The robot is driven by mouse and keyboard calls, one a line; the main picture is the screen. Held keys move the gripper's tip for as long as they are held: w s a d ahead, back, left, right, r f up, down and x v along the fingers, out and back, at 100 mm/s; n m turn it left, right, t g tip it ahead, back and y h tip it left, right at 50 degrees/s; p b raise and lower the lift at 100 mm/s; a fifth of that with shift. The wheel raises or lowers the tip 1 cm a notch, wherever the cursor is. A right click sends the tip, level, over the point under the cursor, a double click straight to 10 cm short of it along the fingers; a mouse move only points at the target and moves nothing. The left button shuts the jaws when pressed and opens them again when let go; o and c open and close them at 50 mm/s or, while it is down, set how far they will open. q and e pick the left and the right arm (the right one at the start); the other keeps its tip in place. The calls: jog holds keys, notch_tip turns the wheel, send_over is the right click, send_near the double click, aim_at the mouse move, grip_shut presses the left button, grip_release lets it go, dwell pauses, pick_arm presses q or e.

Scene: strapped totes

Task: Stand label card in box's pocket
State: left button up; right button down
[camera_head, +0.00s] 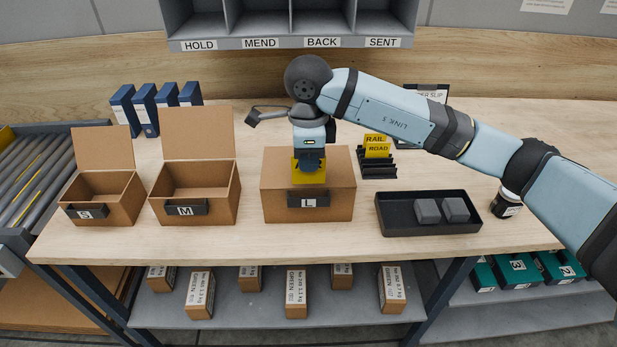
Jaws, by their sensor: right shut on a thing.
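The large closed cardboard box (274,196) marked L stands on the bench with a dark pocket (294,201) on its front face. My right gripper (311,164) points down over this box and is shut on a yellow label card (311,177). The card shows in front of the box's top and upper front, above the pocket. Any writing on it is not readable, and its gap to the box is unclear. More yellow cards (377,146), reading RAIL and ROAD, stand in a black rack (379,171). My left gripper is not in view.
Open boxes S (120,205) and M (223,201) stand to the left with lids up. A black tray (430,228) with two grey blocks and a dark jar (506,204) are to the right. Blue binders (122,107) stand behind. Bare bench lies before box L.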

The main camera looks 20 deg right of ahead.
aim_at(308, 180)
jog(key=shift+f, duration=0.65)
notch_tip(308, 180, down, 3)
jog(key=shift+f, duration=0.5)
jog(key=shift+f, duration=0.25)
jog(key=c, duration=1.3)
grip_release()
jog(key=shift+r, duration=0.1)
